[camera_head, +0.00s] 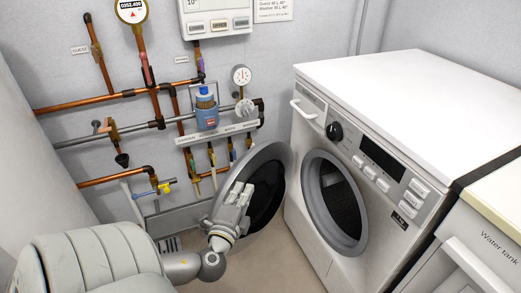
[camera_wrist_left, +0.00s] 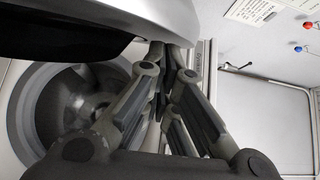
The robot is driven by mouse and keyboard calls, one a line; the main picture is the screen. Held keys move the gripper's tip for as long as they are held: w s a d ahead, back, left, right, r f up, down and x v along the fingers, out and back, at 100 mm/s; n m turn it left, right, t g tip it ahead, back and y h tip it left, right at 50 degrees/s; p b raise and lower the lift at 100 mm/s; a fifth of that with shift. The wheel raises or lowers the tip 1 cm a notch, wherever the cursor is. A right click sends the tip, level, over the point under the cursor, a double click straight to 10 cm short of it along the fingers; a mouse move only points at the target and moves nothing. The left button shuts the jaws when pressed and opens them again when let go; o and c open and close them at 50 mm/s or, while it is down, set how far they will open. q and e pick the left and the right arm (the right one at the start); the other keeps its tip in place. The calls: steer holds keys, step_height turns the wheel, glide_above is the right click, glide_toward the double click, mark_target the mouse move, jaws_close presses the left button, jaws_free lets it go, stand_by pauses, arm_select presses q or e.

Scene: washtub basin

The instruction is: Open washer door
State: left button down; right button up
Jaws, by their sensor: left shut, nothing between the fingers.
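The white washer (camera_head: 315,113) stands on the right in the head view. Its round grey-rimmed door (camera_head: 281,153) is swung out to the left, and the round opening (camera_head: 318,222) shows on the washer's front. My left gripper (camera_head: 243,190) is shut and empty, overlapping the door in the head view. In the left wrist view, the gripper (camera_wrist_left: 168,50) has its fingertips right by the edge of the door (camera_wrist_left: 150,22); whether they touch is unclear. The metal drum (camera_wrist_left: 75,105) shows on the left there. My right gripper is in neither view.
Copper pipes (camera_head: 110,97), gauges (camera_head: 240,75) and valves cover the wall behind the door. A water tank unit (camera_head: 490,215) stands right of the washer. A strip of bare floor (camera_head: 265,262) shows in front of the washer.

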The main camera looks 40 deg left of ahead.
mark_target(230, 183)
arm_select(q)
steer(key=shift+s+a, duration=0.25)
steer(key=shift+a, duration=0.95)
steer(key=shift+s+a, duration=0.2)
steer(key=shift+a, duration=1)
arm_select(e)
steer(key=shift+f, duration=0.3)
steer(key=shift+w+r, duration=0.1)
